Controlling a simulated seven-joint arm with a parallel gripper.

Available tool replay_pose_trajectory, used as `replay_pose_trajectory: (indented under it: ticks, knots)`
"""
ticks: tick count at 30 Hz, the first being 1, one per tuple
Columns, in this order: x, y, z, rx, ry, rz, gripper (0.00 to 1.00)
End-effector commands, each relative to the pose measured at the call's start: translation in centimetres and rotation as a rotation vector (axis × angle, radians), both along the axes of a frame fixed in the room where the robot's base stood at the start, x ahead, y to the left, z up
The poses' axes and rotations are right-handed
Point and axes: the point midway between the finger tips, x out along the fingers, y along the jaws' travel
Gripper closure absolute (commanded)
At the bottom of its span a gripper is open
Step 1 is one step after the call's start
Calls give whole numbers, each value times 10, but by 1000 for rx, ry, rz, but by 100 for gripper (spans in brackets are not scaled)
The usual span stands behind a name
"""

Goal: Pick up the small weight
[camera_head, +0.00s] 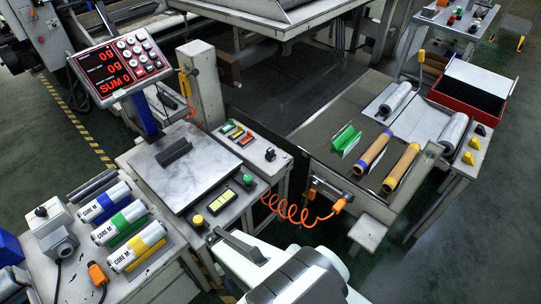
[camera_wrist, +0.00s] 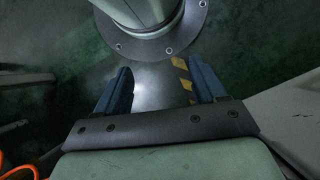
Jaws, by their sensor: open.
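I cannot make out the small weight for certain in either view. A weighing scale (camera_head: 198,174) with a pale marbled plate stands left of centre in the head view. A dark grey angled piece (camera_head: 173,152) rests on its plate; I cannot tell whether it is a weight or a holder.
Several rolls marked CORE M, one of them blue-banded (camera_head: 104,203), lie on the left bench. A button panel (camera_head: 241,141) adjoins the scale. An orange coiled cable (camera_head: 291,212) hangs between benches.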

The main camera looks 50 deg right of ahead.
Motion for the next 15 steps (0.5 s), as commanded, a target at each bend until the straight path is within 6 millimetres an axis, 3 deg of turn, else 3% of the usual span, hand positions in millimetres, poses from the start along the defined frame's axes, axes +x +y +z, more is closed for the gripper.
replay_pose_trajectory:
  ticks: [6, 15]
  knots:
    - [42, -39, 26, -38, -40, -283, 30]
    - [82, -104, 67, -81, -78, -656, 30]
